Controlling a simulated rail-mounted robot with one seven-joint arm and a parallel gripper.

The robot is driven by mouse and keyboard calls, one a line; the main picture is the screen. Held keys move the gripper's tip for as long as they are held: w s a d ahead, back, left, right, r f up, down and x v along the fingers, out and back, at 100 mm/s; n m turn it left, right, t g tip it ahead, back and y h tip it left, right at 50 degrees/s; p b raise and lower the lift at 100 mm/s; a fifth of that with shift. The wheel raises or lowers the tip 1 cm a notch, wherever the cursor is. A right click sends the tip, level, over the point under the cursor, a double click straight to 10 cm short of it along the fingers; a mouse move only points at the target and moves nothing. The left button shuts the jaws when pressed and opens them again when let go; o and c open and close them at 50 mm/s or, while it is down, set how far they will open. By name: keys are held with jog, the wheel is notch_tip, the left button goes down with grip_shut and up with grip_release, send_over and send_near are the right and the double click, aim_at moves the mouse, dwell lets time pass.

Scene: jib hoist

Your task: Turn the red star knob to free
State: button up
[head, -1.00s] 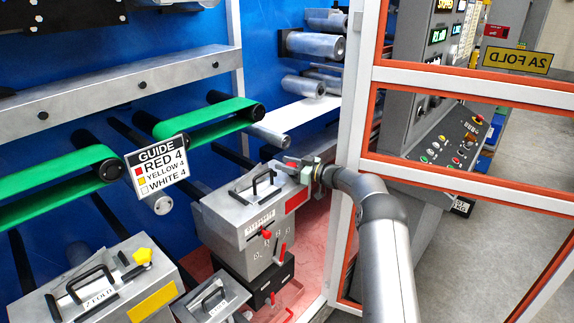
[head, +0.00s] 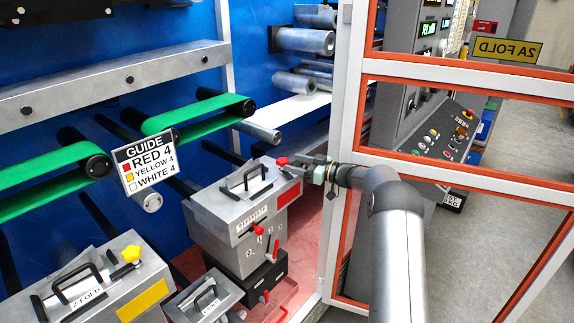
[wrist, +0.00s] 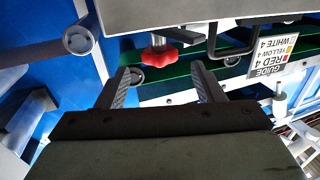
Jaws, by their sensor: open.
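The red star knob (head: 282,161) sits at the upper right end of a grey metal box (head: 225,212) with a black handle and a red label. In the wrist view the knob (wrist: 160,58) hangs on a short metal stem under a grey plate. My gripper (head: 305,169) is at the right of the knob, level with it. In the wrist view my open gripper (wrist: 161,70) has one finger on each side of the knob's line, and the knob appears just beyond the fingertips. Nothing is held. I cannot tell the knob's set position.
A guide sign (head: 148,160) hangs by green belts (head: 190,120) at left. A second box with a yellow knob (head: 131,253) stands at lower left. A white and orange guard frame (head: 345,150) rises close beside my arm. A black handle (wrist: 232,48) is near the knob.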

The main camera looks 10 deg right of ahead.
jog(key=shift+s+d, duration=0.2)
jog(key=m+t+h+b, duration=0.7)
jog(key=h+b, duration=0.2)
jog(key=b, duration=0.5)
send_near(286, 163)
jog(key=p+x, duration=0.2)
jog(key=x, duration=1)
jog(key=shift+w+a+f+p, duration=0.1)
jog(key=shift+w+p, duration=0.05)
jog(key=shift+p, duration=0.15)
